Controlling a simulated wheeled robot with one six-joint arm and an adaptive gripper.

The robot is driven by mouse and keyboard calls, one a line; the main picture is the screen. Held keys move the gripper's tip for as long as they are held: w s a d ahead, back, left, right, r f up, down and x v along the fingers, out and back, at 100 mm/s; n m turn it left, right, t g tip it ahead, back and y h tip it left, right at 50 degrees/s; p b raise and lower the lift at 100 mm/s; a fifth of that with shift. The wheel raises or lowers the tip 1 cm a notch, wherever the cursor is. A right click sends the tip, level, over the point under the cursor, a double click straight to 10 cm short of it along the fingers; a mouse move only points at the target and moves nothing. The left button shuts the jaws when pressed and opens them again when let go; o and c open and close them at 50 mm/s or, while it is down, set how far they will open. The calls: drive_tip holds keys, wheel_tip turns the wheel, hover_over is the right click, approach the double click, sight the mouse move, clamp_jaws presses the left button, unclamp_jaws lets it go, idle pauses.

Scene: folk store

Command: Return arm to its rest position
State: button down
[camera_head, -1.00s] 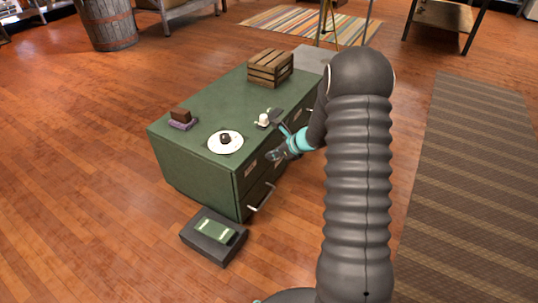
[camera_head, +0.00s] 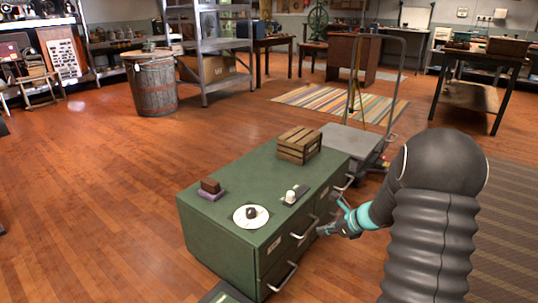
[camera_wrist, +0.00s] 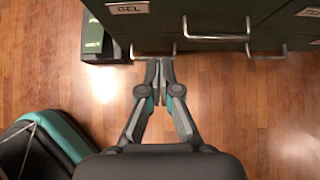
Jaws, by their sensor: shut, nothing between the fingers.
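My gripper (camera_head: 334,230) is shut and empty. In the head view it hangs beside the right, drawer side of the green cabinet (camera_head: 215,227), on the end of my dark arm. In the wrist view my gripper (camera_wrist: 160,72) has its fingertips together, over the wooden floor just in front of the drawer handles. I cannot tell from these views whether it touches a handle.
The cabinet top carries a wooden crate (camera_head: 299,145), a white plate (camera_head: 243,222) with a dark item, a brown block (camera_head: 210,186) and a small white object (camera_head: 290,196). A flat cart (camera_head: 350,142) stands behind. Open floor lies left.

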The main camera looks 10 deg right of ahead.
drive_tip(key=s+a+r+n+g+h, duration=0.1)
drive_tip(key=s+a+n+g, duration=0.1)
drive_tip(key=s+n, duration=0.45)
drive_tip(key=s+a+r+n+g, duration=0.1)
drive_tip(key=s+a+n+g, duration=0.15)
drive_tip(key=s+n, duration=0.4)
drive_tip(key=s+a+r+n+t+h+p, duration=0.1)
drive_tip(key=s+a+r+n+t+h, duration=0.1)
drive_tip(key=s+r+n, duration=0.5)
drive_tip(key=s+a+r+n+t+h, duration=0.1)
drive_tip(key=s+a+r+n+h, duration=0.2)
drive_tip(key=s+r, duration=0.9)
drive_tip(key=shift+a+r+n+t+p, duration=0.35)
drive_tip(key=shift+a+r+n, duration=0.35)
drive_tip(key=shift+n, duration=1.2)
drive_tip(key=shift+s, duration=0.1)
